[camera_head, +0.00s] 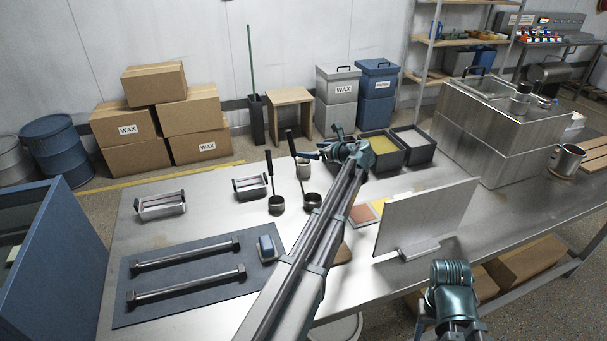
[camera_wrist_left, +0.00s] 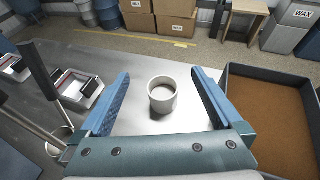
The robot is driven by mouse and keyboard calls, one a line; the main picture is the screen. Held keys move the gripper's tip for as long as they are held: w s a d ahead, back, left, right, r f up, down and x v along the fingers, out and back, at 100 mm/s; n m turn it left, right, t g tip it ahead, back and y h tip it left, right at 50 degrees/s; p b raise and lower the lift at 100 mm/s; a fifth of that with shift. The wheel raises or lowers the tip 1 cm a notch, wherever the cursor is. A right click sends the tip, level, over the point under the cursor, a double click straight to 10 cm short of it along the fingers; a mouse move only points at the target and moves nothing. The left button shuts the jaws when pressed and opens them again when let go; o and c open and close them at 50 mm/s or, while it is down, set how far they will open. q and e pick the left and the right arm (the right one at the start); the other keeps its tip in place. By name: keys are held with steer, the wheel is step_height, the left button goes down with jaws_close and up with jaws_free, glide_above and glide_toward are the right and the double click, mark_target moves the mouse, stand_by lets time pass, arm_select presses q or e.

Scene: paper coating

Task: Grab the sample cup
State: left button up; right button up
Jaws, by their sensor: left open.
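The sample cup, a small pale cup (camera_wrist_left: 162,98), stands upright on the metal table in the left wrist view. In the left wrist view the two blue fingers of my left gripper (camera_wrist_left: 160,76) are spread wide, one on each side of the cup in the picture, with a gap on both sides. Nothing is held. How far the fingertips are above the cup is hard to tell. Part of my right arm shows at lower right in the head view, but its gripper does not show.
Two ladles with upright black handles (camera_head: 269,163) stand left of and in front of the cup. A dark tray of brown material (camera_wrist_left: 285,120) lies close on the right in the wrist view. A grey upright plate (camera_head: 430,215) stands right of my left arm.

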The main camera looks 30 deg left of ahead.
arm_select(q)
steer(key=b, duration=0.6)
glide_toward(299, 162)
steer(key=shift+f+x, duration=0.25)
steer(key=shift+x, duration=0.85)
steer(key=shift+w+a+r+p, duration=0.1)
steer(key=shift+w+a+p, duration=0.1)
steer(key=shift+a+p, duration=0.25)
steer(key=b+x, duration=0.2)
steer(key=x, duration=0.4)
steer(key=shift+a+b, duration=0.1)
steer(key=shift+b, duration=0.2)
steer(key=c, duration=1.4)
